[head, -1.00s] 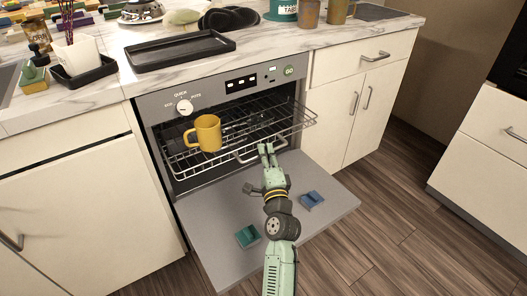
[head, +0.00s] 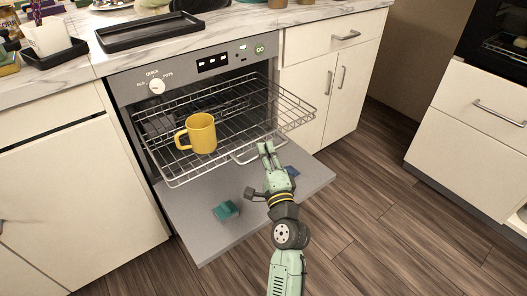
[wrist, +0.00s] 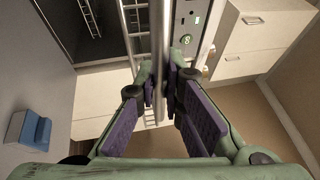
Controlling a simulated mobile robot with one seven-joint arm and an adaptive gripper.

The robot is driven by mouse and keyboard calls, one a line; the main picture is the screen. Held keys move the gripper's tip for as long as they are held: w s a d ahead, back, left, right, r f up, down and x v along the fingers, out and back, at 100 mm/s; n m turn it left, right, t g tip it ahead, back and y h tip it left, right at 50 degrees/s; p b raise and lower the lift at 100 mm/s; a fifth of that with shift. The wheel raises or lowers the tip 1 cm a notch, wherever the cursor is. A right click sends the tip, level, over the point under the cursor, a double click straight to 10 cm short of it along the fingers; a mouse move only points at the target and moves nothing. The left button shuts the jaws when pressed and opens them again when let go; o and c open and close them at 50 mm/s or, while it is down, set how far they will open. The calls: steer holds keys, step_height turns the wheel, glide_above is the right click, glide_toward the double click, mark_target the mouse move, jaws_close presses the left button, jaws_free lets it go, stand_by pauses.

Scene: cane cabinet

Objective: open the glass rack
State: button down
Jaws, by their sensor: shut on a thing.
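The glass rack (head: 235,108) is a metal wire rack in the open dishwasher, pulled partly out over the lowered door. A yellow mug (head: 202,134) stands on its left front part. My gripper (head: 265,149) is at the rack's front edge, by the wire handle (head: 246,158). In the wrist view the rack's wires (wrist: 160,50) run down between the fingers of my gripper (wrist: 167,92), which is shut on the rack's front. The fingers partly hide the spot where they touch it.
The lowered dishwasher door (head: 200,228) lies under the rack, with a teal block (head: 226,211) and a blue block (head: 292,171) on it. A black tray (head: 150,31) sits on the counter above. Wood floor (head: 370,220) is free in front and to the right.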

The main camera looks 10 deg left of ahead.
steer(key=c, duration=1.7)
jaws_free()
